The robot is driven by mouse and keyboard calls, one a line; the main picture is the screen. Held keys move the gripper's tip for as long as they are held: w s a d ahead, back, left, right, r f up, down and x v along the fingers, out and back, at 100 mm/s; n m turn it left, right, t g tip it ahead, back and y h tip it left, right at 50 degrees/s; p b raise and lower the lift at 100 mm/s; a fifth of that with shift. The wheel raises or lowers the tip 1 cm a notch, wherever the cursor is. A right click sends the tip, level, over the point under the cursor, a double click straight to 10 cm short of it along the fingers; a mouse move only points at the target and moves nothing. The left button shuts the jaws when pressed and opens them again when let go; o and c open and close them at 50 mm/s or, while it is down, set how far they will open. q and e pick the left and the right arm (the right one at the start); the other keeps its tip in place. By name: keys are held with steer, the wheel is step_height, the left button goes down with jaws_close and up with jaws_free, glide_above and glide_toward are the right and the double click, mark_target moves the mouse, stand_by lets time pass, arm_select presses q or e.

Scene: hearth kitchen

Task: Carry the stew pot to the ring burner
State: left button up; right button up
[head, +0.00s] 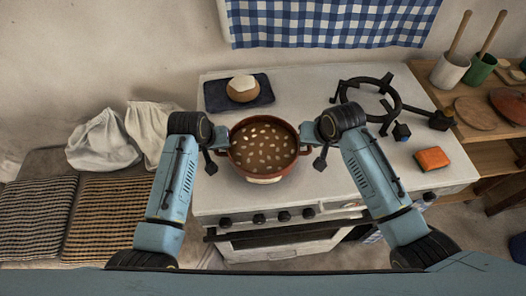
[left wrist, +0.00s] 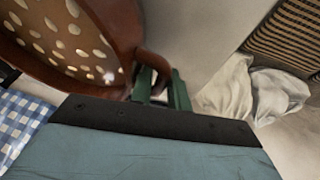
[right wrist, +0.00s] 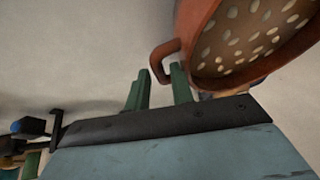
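The stew pot (head: 240,163), reddish-brown with brown stew and pale pieces in it, stands upright toward the front of the pale stove top. The ring burner (head: 343,92), a black iron ring with prongs, is at the back right of the stove, empty. My left gripper (head: 215,136) is at the pot's left handle. In the left wrist view its green fingers (left wrist: 161,88) stand apart with the handle (left wrist: 158,62) between them. My right gripper (head: 306,133) is at the right handle. In the right wrist view its fingers (right wrist: 159,88) stand apart around the handle (right wrist: 158,58).
A dark tray (head: 217,97) with a round loaf (head: 242,88) lies behind the pot. An orange sponge (head: 432,158) lies at the stove's right front. A shelf on the right holds a white crock (head: 449,70) and a green crock (head: 480,68). The stove top between pot and burner is clear.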

arm_select(q)
jaws_close()
arm_select(e)
jaws_close()
stand_by(1.1)
arm_select(q)
steer(key=shift+w+r, duration=0.1)
steer(key=shift+r, duration=0.05)
arm_select(e)
steer(key=shift+w+r, duration=0.1)
steer(key=shift+r, duration=0.1)
